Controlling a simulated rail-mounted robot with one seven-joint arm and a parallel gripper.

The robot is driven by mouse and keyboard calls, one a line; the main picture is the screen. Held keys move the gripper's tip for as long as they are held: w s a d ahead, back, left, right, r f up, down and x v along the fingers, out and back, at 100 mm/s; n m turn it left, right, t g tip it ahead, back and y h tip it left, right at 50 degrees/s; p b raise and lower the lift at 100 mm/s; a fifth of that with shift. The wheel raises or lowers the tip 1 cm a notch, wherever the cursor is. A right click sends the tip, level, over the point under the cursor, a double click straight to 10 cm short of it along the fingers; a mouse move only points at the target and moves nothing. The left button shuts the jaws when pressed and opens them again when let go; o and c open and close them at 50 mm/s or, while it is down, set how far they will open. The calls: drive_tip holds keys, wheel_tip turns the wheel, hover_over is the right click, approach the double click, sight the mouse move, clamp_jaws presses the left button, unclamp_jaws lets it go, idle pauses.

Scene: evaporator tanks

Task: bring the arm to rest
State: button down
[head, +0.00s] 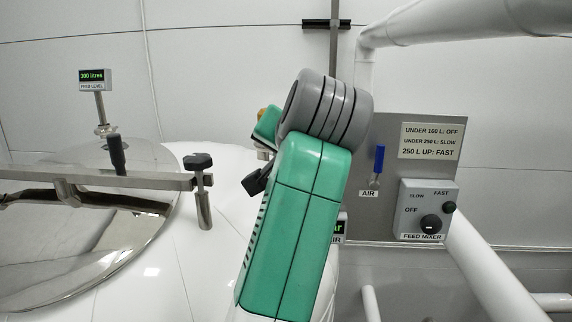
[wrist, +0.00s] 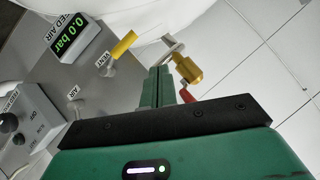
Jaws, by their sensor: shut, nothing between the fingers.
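My gripper (wrist: 159,84) shows in the wrist view with its two green fingers together and nothing between them. The fingertips point toward a brass-coloured fitting (wrist: 187,68) with a red part beside it; I cannot tell whether they touch. In the head view my green and grey arm stands raised in the middle, in front of the white tank (head: 215,250). My fingers cannot be made out there.
The grey panel (head: 355,180) right of the arm carries a blue AIR handle (head: 379,158) and the FEED MIXER box (head: 425,208). A yellow VENT handle (wrist: 124,45) and 0.0 bar display (wrist: 69,37) are near my fingers. A 300 litres display (head: 95,78) stands left.

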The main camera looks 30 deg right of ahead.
drive_tip(key=s+a+r, duration=0.1)
drive_tip(key=s, duration=0.1)
drive_tip(key=s+a+r+b, duration=0.1)
drive_tip(key=s+a+r, duration=0.1)
drive_tip(key=shift+r, duration=0.15)
drive_tip(key=s+a+f+n+t+y, duration=0.1)
drive_tip(key=s+a+n+t+y, duration=0.1)
drive_tip(key=s+a+n+t, duration=0.3)
drive_tip(key=s+a+f+n+t+y+p, duration=0.1)
drive_tip(key=s+a+n+t, duration=0.4)
drive_tip(key=s+a, duration=0.8)
drive_tip(key=a+t+y, duration=0.1)
drive_tip(key=a+t, duration=0.2)
drive_tip(key=a, duration=0.4)
drive_tip(key=shift+s+a+n, duration=0.15)
drive_tip(key=shift+s+n, duration=0.05)
drive_tip(key=shift+n, duration=0.2)
